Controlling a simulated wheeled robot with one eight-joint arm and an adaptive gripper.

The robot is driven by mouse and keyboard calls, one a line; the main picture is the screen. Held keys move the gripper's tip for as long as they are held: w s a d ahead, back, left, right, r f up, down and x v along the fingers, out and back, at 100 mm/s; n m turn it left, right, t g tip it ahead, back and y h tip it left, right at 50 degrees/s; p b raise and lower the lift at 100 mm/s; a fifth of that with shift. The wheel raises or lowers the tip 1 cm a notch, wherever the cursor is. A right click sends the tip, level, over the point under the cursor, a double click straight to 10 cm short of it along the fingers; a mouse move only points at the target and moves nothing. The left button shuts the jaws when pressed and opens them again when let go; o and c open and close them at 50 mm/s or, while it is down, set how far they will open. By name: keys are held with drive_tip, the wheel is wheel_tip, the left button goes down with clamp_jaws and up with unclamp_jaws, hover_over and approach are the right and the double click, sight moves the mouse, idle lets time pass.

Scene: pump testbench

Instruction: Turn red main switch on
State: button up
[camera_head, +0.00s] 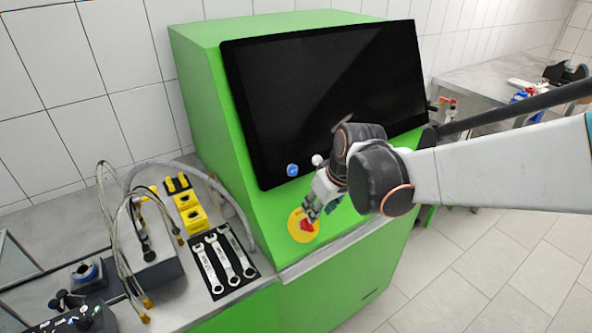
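The red main switch (307,226) sits on a round yellow plate (298,236) on the sloped front panel of the green testbench (217,131). My gripper (309,213) is right at the switch from above, its fingertips at the red knob. They overlap the knob in the picture. I cannot tell whether they touch or grip it, nor how far apart they are. The fingers hide the upper part of the switch, so its turn position is unclear. The large screen (310,85) above the panel is black.
A blue button (293,170) and a white button (317,160) sit by the screen's lower edge. On the left worktop are wrenches on a black mat (257,270), yellow parts (190,211), and hoses (116,215). Clear tiled floor (480,265) lies at right.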

sight(310, 224)
drive_tip(key=b+x, duration=0.2)
drive_tip(key=x, duration=0.6)
drive_tip(key=shift+w+f, duration=0.1)
drive_tip(key=shift+f, duration=0.15)
clamp_jaws()
